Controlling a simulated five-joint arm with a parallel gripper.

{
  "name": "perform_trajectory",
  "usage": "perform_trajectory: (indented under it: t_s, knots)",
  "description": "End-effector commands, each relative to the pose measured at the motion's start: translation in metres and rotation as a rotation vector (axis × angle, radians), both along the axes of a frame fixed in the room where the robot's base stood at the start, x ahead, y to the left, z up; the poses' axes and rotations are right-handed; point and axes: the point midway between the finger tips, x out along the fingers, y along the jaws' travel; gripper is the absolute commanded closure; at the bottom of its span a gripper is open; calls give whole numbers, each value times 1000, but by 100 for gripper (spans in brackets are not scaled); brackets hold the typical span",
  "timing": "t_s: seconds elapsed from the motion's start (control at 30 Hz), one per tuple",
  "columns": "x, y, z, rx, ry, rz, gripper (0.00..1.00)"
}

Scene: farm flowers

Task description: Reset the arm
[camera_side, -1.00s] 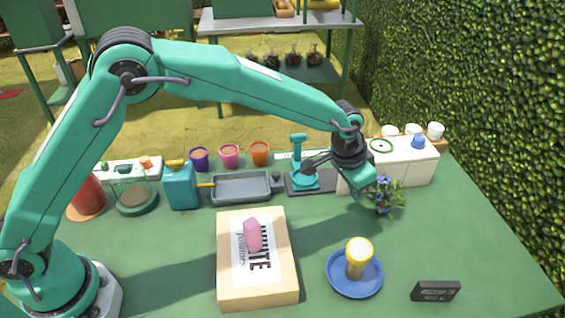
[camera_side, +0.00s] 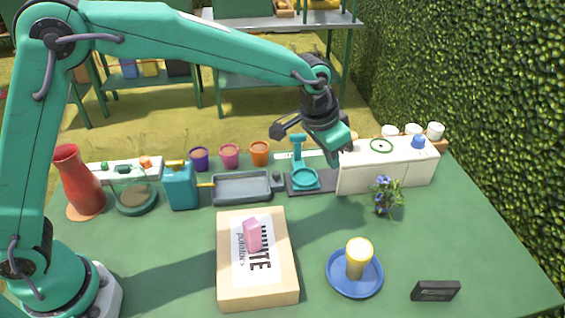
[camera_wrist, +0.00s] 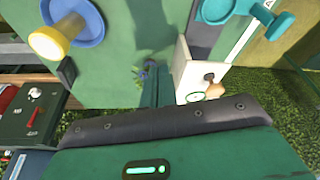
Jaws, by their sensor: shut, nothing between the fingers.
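My gripper (camera_side: 335,156) is raised above the table, in front of the white box at the back right. It is shut and empty. In the wrist view my gripper's fingers (camera_wrist: 157,84) point out over the green table. A small plant with blue flowers (camera_side: 384,193) stands on the table below and to the right of my gripper, apart from it. In the wrist view the plant (camera_wrist: 147,75) is partly hidden behind the fingers.
A blue plate (camera_side: 355,285) holds a yellow-and-white cylinder (camera_side: 358,257). A cardboard box (camera_side: 257,290) bears a pink block (camera_side: 252,235).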

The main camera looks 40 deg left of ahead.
Motion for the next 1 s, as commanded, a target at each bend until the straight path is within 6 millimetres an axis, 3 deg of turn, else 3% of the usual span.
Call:
perform_trajectory:
  t_s: [0.2,0.5,1.0]
  knots:
    - [-23,52,43,-12,-26,68,100]
    - [-68,116,83,-24,-57,158,100]
    - [-164,200,110,-37,-111,308,100]
